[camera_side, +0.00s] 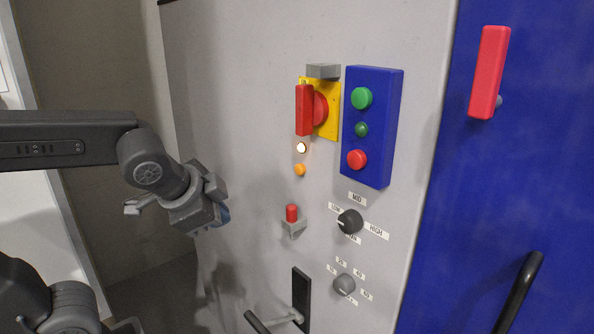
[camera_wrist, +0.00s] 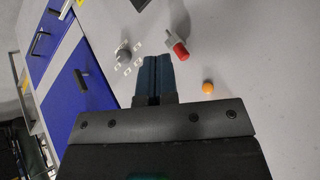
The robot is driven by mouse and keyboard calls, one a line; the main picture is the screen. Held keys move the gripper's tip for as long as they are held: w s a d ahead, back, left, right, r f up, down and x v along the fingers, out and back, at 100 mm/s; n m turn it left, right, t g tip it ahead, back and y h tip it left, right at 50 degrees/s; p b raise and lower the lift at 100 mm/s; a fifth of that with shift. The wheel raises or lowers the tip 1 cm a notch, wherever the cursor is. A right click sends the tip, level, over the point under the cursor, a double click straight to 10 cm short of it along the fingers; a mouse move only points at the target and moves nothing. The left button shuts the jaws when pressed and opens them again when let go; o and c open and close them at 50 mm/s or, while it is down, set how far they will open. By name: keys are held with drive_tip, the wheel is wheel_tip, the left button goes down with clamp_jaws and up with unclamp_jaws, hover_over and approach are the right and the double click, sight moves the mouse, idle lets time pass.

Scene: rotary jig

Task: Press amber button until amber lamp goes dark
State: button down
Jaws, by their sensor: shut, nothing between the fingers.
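The amber button (camera_side: 299,169) is a small orange knob on the grey panel. It also shows in the wrist view (camera_wrist: 208,86), to the right of my fingers. The amber lamp (camera_side: 301,147) sits just above the button and glows bright white-yellow; I cannot make it out in the wrist view. My gripper (camera_side: 222,213) is left of the button and lower in the side view, apart from it. In the wrist view my gripper (camera_wrist: 154,68) has its two blue fingers together, with nothing between them.
A red-tipped lever switch (camera_side: 292,215) juts out below the button, close to my fingers in the wrist view. A dark selector knob (camera_side: 350,221) is right of it. A red handle on a yellow plate (camera_side: 332,92) and a blue button box (camera_side: 377,180) are above.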

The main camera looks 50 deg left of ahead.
sight(300, 169)
drive_tip(key=w+a+r+m+t+y, duration=0.1)
drive_tip(key=w+r+m, duration=0.2)
drive_tip(key=w+m, duration=0.2)
drive_tip(key=shift+m+t, duration=0.3)
drive_tip(key=shift+t, duration=0.1)
drive_tip(key=shift+w+a, duration=0.1)
drive_tip(key=shift+w, duration=0.1)
drive_tip(key=w, duration=0.8)
drive_tip(key=shift+w, duration=0.3)
drive_tip(key=shift+w+f, duration=0.1)
drive_tip(key=shift+w, duration=0.05)
idle(1.4)
drive_tip(key=shift+w, duration=0.25)
drive_tip(key=shift+w, duration=0.45)
idle(0.7)
drive_tip(key=shift+s, duration=0.9)
